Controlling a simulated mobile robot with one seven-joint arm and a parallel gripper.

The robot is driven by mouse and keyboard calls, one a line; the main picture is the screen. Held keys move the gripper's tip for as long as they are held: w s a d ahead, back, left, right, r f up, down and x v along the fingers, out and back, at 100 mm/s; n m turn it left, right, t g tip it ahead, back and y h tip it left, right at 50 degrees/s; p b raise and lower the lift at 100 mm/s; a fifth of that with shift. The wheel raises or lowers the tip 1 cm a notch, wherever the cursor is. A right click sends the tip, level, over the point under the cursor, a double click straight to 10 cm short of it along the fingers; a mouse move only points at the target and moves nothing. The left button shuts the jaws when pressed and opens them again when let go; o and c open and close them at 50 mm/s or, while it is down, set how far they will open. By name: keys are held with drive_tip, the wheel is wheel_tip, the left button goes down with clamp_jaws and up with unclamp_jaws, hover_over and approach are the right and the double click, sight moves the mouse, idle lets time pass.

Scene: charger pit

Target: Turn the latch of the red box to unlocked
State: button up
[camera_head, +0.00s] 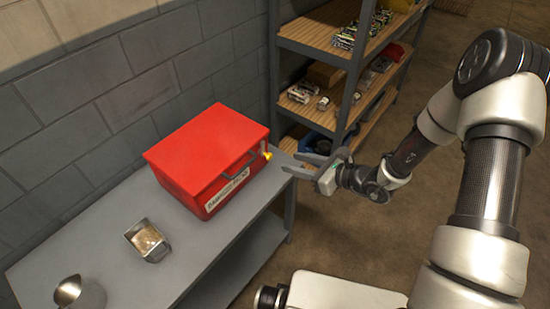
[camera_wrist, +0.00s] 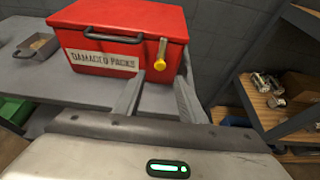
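The red box (camera_head: 205,158) sits shut on the grey table, with a dark handle and a label on its front; the wrist view shows the label reads "DAMAGED PACKS" (camera_wrist: 104,61). Its yellow latch (camera_head: 267,156) is at the right end of the front face. In the wrist view the latch (camera_wrist: 161,54) stands about upright, with its round yellow knob at the lower end. My gripper (camera_head: 291,164) is in front of the box's right side, near the latch. Its two fingers (camera_wrist: 160,92) are apart and empty, with the latch beyond them, not between them.
The grey table (camera_head: 188,262) also bears a small metal tray (camera_head: 147,241) and a metal cup (camera_head: 82,293) at left. A shelf rack (camera_head: 352,62) with several goods stands right of the box. A block wall (camera_head: 90,90) is behind the table.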

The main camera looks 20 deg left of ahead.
sight(271, 157)
drive_tip(key=x, duration=0.9)
drive_tip(key=shift+b, duration=0.4)
clamp_jaws()
